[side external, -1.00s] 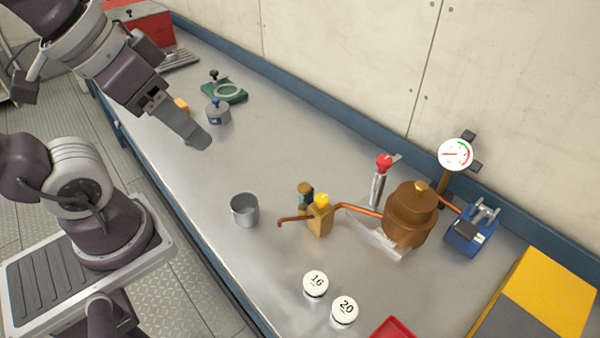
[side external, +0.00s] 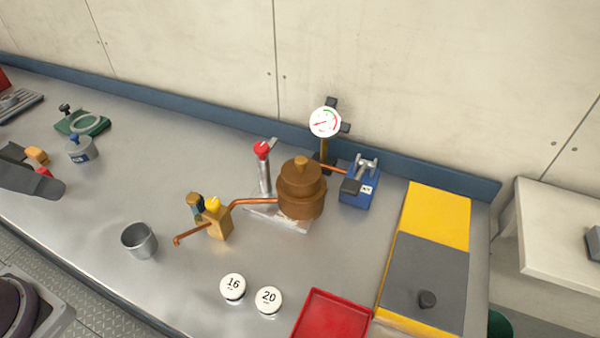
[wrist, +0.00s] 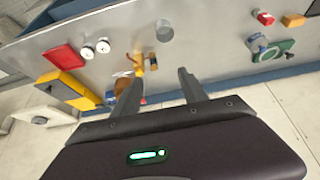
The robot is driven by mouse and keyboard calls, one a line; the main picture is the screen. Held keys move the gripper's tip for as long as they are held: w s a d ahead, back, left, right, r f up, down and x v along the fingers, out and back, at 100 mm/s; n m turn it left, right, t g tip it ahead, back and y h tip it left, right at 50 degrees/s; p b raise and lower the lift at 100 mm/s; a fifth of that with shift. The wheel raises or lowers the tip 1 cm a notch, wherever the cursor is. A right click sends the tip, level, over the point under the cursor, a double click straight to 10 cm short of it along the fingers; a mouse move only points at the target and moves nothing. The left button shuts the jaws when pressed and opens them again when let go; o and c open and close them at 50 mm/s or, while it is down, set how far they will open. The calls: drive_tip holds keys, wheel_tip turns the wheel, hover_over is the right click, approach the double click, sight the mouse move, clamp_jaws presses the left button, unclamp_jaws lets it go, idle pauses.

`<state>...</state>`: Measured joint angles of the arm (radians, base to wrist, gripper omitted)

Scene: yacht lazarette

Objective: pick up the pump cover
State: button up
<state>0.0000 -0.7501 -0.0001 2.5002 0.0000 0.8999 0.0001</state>
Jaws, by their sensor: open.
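No part is clearly marked as the pump cover, and I cannot tell which one it is. A grey round piece with a blue knob (side external: 82,150) stands upright on the bench at left; the wrist view shows it at upper right (wrist: 257,42). Beside it lies a green plate with a pale ring and dark knob (side external: 83,122), also in the wrist view (wrist: 272,52). A copper vessel with a stepped top and knob (side external: 301,192) stands at centre. My gripper (wrist: 160,82) is open and empty above the bench; the side view shows only part of it at the left edge (side external: 32,178).
A metal cup (side external: 139,241), two white discs marked 16 and 20 (side external: 268,299), a red tray (side external: 334,316) and a yellow box with a grey panel (side external: 437,213) occupy the front and right. A gauge (side external: 325,122) and red-topped lever (side external: 263,160) rise near the wall.

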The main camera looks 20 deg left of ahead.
drive_tip(key=o, duration=1)
drive_tip(key=shift+o, duration=0.2)
drive_tip(key=n+t+h, duration=0.1)
drive_tip(key=t+h, duration=0.1)
drive_tip(key=t, duration=0.3)
hover_over(298, 176)
drive_tip(key=s+a, duration=0.2)
drive_tip(key=s, duration=0.3)
wheel_tip(298, 176, down, 11)
drive_tip(key=f+t, duration=0.1)
drive_tip(key=f, duration=0.1)
drive_tip(key=d+f+y, duration=0.1)
drive_tip(key=f, duration=0.1)
drive_tip(key=d+f+t+y, duration=0.1)
drive_tip(key=f, duration=0.1)
drive_tip(key=shift+f+m+t, duration=0.2)
drive_tip(key=shift+m+t, duration=0.1)
drive_tip(key=shift+m, duration=0.1)
drive_tip(key=shift+w+f, duration=0.15)
drive_tip(key=shift+f, duration=0.05)
drive_tip(key=x, duration=0.6)
drive_tip(key=shift+w+r, duration=0.15)
drive_tip(key=shift+w, duration=0.3)
